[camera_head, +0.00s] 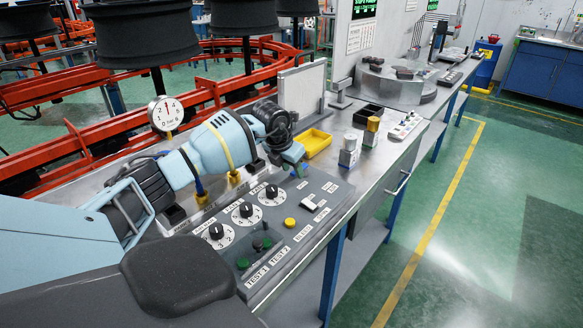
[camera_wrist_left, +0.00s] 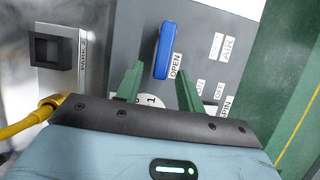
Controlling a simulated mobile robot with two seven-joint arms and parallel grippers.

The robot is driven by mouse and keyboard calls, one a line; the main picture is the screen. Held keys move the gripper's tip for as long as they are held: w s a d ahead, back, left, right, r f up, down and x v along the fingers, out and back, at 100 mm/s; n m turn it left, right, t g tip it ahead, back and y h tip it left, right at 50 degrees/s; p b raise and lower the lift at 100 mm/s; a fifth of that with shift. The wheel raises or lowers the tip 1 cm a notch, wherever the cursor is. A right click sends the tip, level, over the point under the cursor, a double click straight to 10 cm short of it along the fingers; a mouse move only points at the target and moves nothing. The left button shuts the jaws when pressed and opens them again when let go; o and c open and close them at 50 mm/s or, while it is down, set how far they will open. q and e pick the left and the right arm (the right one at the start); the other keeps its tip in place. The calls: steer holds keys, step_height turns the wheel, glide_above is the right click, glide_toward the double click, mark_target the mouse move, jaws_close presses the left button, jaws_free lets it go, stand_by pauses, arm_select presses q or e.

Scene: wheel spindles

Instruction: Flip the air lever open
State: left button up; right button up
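The air lever (camera_wrist_left: 165,50) is a blue upright handle on the grey control panel (camera_wrist_left: 205,20), with an OPEN label beside its lower end. My left gripper (camera_wrist_left: 160,86) is open, with one green finger on each side of the lever's lower end in the left wrist view. I cannot tell whether either finger touches it. In the head view my left gripper (camera_head: 297,168) is over the far right corner of the panel (camera_head: 325,188), and the lever is hidden by the hand. My right gripper is not in view.
A round gauge (camera_head: 166,113) stands behind the arm.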

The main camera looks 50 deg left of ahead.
arm_select(q)
steer(key=shift+r, duration=0.15)
steer(key=v, duration=0.7)
steer(key=shift+r, duration=0.3)
steer(key=shift+s+f, duration=0.1)
steer(key=shift+s, duration=0.05)
